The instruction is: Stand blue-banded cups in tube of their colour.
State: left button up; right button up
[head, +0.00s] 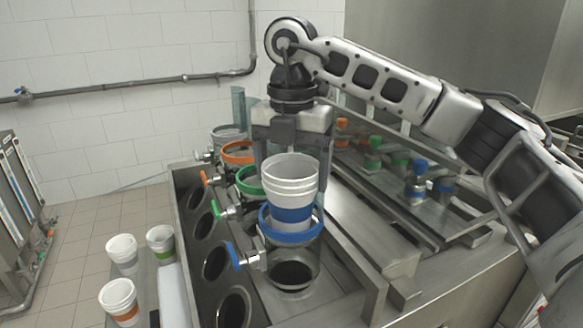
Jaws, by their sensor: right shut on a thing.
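A stack of white cups with a blue band (291,190) is upright at the mouth of the clear tube with the blue ring (292,238). Its lower end shows within the ring's outline; how deep it sits I cannot tell. My right gripper (291,165) points down from above and is shut on this stack, one finger on each side. The fingertips are partly hidden behind the cups. The tube below the ring shows a dark opening at its base. My left gripper is not in view.
Tubes with a green ring (248,181) and an orange ring (238,153) stand behind. Coloured valves, such as the blue one (234,257), stick out leftward. An orange-banded cup (119,301), a green-banded cup (162,244) and another white cup (122,252) stand at lower left.

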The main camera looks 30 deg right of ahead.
jog(key=o, duration=0.8)
jog(key=shift+f, duration=0.1)
jog(key=shift+o, duration=0.2)
notch_tip(320, 180, up, 12)
jog(key=shift+r, duration=0.2)
